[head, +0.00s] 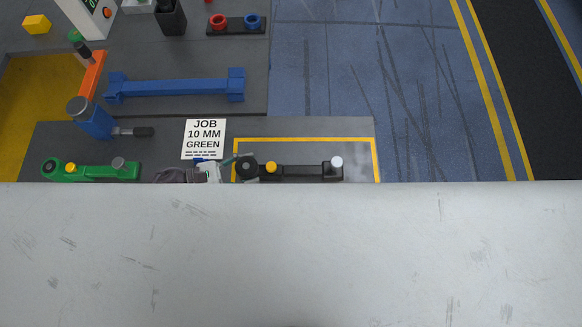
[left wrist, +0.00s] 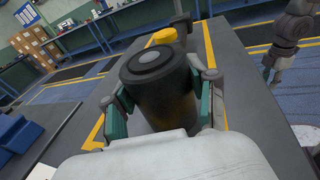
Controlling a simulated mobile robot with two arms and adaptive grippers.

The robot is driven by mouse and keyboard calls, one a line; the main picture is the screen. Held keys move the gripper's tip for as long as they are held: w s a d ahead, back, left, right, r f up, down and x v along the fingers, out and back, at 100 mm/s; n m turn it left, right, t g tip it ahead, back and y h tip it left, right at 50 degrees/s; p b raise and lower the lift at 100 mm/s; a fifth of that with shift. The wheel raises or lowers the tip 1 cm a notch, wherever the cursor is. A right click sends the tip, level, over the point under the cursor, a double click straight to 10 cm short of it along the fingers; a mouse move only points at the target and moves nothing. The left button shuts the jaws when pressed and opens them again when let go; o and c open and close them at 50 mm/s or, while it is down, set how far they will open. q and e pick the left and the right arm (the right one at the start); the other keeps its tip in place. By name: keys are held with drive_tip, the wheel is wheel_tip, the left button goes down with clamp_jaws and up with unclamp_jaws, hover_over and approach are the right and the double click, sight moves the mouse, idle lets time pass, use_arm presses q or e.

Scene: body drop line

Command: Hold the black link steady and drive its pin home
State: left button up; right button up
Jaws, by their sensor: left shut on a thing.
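The black link (head: 303,171) lies within a yellow-outlined area of the bench in the head view. It has a round black boss at its left end, a yellow cap (head: 271,167) beside that, and a pale round-topped pin (head: 336,162) at its right end. My left gripper (head: 240,166) comes in from the left and is shut on the boss. In the left wrist view its two fingers clasp the black boss (left wrist: 155,85) from both sides, with the yellow cap (left wrist: 163,37) behind. A grey arm part (left wrist: 290,40) shows at the right there; its jaw state is unclear.
A pale surface fills the lower head view and hides the bench's near part. A green link (head: 110,171), a blue mallet-like tool (head: 95,117), a blue bar (head: 175,88) and a job card reading 10 MM GREEN (head: 205,138) lie left. Blue floor is clear to the right.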

drive_tip(key=shift+f+b, duration=0.35)
idle(0.7)
drive_tip(key=shift+s, duration=0.1)
idle(0.8)
drive_tip(key=shift+c, duration=0.2)
